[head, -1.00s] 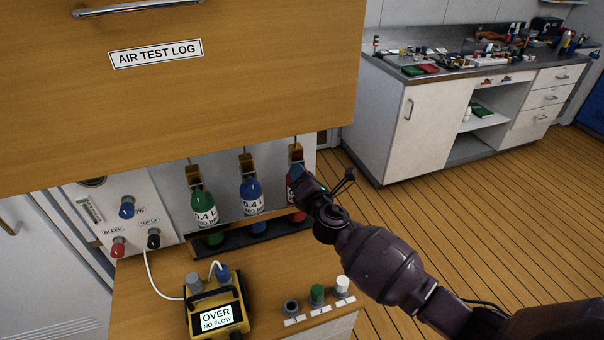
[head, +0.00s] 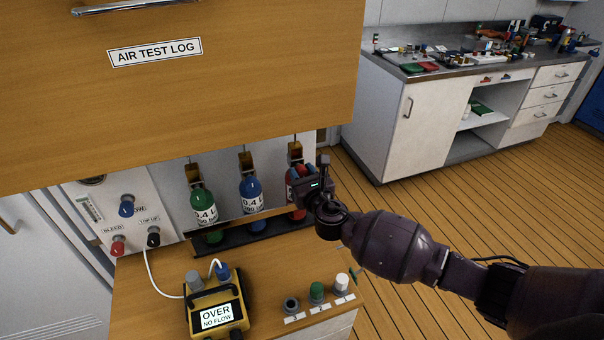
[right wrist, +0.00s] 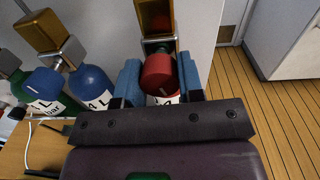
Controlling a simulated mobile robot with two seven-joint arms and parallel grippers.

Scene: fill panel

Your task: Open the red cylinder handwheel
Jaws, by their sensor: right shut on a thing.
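The red cylinder (head: 299,214) is the rightmost of the rack's three cylinders, under a brass block (head: 295,151). Its label and upper part are largely hidden by my right gripper in the head view. My right gripper (head: 303,177) reaches in from the right at the cylinder's top. In the right wrist view, its two blue-padded fingers (right wrist: 158,82) stand on either side of the rounded red handwheel (right wrist: 158,76) and are shut on it. A pale mark shows on the red top, with a white label below. My left gripper is not in view.
Green (head: 203,203) and blue (head: 251,194) cylinders stand left of the red one. A wooden panel marked AIR TEST LOG (head: 155,51) overhangs the rack. A yellow meter (head: 215,313) reads OVER, NO FLOW. Capped fittings (head: 317,291) line the counter's front right.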

